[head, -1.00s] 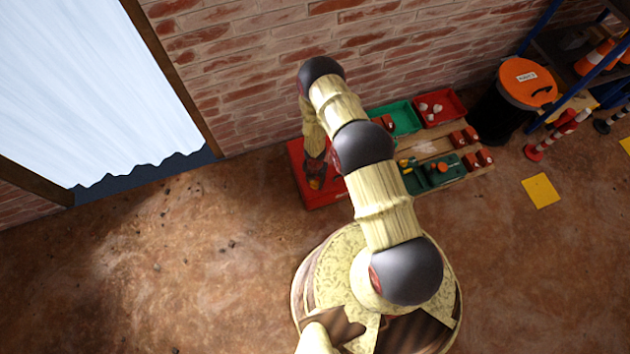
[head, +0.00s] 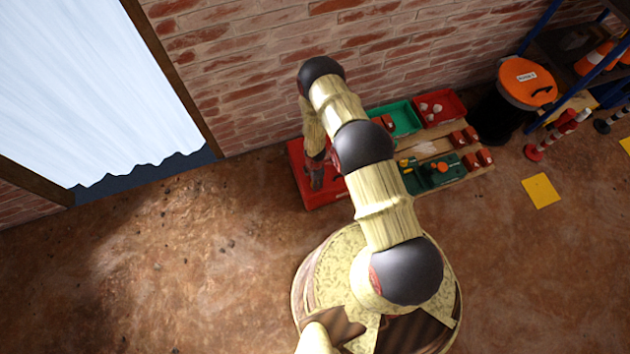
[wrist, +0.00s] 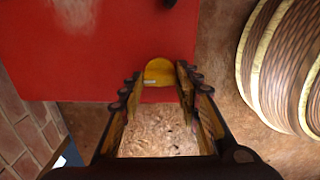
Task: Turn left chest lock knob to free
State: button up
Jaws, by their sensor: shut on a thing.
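The red chest (head: 322,198) stands on the floor against the brick wall, partly hidden by my arm in the head view. Its flat red face (wrist: 110,55) fills much of the upper wrist view. A yellow knob (wrist: 158,72) sits at the edge of that red face, between my fingertips. My gripper (wrist: 157,85) is shut on the yellow knob, one finger on each side. In the head view my gripper (head: 317,178) is over the chest and the knob is hidden. I cannot read the knob's lock position.
A low wooden bench (head: 462,173) right of the chest holds a green tray (head: 405,117), a red bin (head: 440,106) and small parts. A black barrel with an orange lid (head: 527,80) stands farther right.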

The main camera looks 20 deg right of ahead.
jog(key=shift+m, duration=0.4)
jog(key=o, duration=1.2)
jog(key=shift+c, duration=0.2)
jog(key=shift+r, duration=0.1)
jog(key=shift+r, duration=3.65)
